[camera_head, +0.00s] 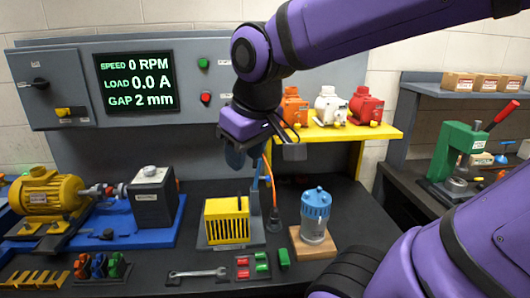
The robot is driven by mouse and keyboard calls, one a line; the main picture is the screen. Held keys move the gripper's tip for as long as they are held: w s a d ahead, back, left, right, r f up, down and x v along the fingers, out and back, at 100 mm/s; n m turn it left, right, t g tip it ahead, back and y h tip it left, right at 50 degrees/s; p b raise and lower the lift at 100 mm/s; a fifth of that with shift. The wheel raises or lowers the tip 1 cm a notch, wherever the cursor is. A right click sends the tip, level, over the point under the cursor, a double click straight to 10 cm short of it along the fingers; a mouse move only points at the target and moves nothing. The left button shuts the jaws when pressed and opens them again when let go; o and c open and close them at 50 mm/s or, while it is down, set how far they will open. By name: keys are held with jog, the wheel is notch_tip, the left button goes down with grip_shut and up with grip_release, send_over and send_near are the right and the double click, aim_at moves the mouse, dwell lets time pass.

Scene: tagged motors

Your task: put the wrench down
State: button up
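A silver wrench (197,273) lies flat on the dark bench top near the front edge, left of the small red and green blocks. My gripper (262,152) hangs high above the middle of the bench, in front of the grey back panel. It is well apart from the wrench. A dark blue shape shows just under the gripper's left side; I cannot tell whether it is part of the gripper or something behind it. The view does not show clearly whether the fingers are open or shut.
A yellow motor (47,193) is at left. A yellow shelf (345,133) holds three small units. A green press (460,155) is at right.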

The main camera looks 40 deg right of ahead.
jog(key=shift+m+t, duration=0.7)
jog(key=s, duration=0.3)
jog(key=s+r, duration=0.1)
jog(key=shift+s+d+r, duration=0.1)
jog(key=shift+s+d, duration=0.2)
jog(key=shift+s, duration=0.05)
dwell(0.6)
